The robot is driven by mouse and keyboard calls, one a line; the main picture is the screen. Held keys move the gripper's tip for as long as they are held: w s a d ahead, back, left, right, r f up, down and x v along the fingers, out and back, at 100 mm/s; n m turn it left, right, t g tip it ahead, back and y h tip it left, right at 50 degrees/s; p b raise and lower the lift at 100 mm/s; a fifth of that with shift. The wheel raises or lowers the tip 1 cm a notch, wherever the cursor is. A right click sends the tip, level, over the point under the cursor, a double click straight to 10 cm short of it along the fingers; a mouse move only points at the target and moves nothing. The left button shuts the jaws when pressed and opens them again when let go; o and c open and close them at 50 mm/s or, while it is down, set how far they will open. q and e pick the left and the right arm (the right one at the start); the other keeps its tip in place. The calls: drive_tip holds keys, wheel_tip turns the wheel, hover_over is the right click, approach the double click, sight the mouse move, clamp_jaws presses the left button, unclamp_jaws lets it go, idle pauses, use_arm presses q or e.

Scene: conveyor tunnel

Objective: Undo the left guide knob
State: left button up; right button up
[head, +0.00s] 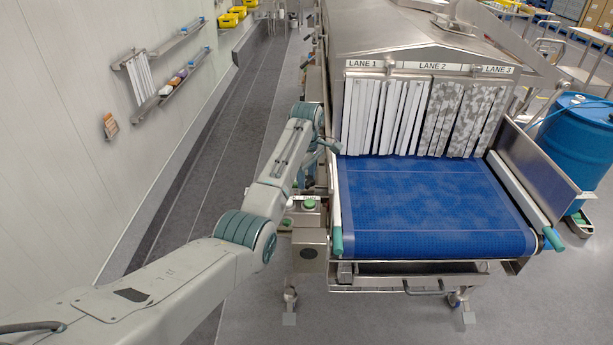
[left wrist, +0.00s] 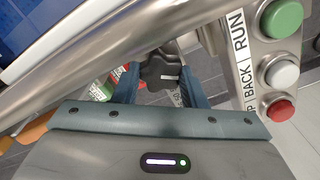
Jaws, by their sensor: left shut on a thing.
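The left guide knob (left wrist: 163,71) is dark and lobed with a small pale mark. It sits between the two fingers of my left gripper (left wrist: 160,88) in the left wrist view. The gripper is shut on it. In the head view my left gripper (head: 328,147) is beside the left side of the conveyor, near the tunnel mouth, and I cannot make out the knob there. The left guide rail (head: 335,195) runs along the left edge of the blue belt (head: 430,200), with a teal front end. My right gripper is not in view.
A control box (head: 308,215) with a green button stands at the conveyor's left front. Its green, white and red buttons (left wrist: 283,72) show close to the gripper at right in the wrist view. Strip curtains (head: 420,115) hang at the tunnel mouth. A blue drum (head: 580,145) stands right.

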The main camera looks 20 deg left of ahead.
use_arm(q)
drive_tip(key=shift+r+n, duration=0.15)
drive_tip(key=shift+n, duration=2.05)
drive_tip(key=o, duration=1)
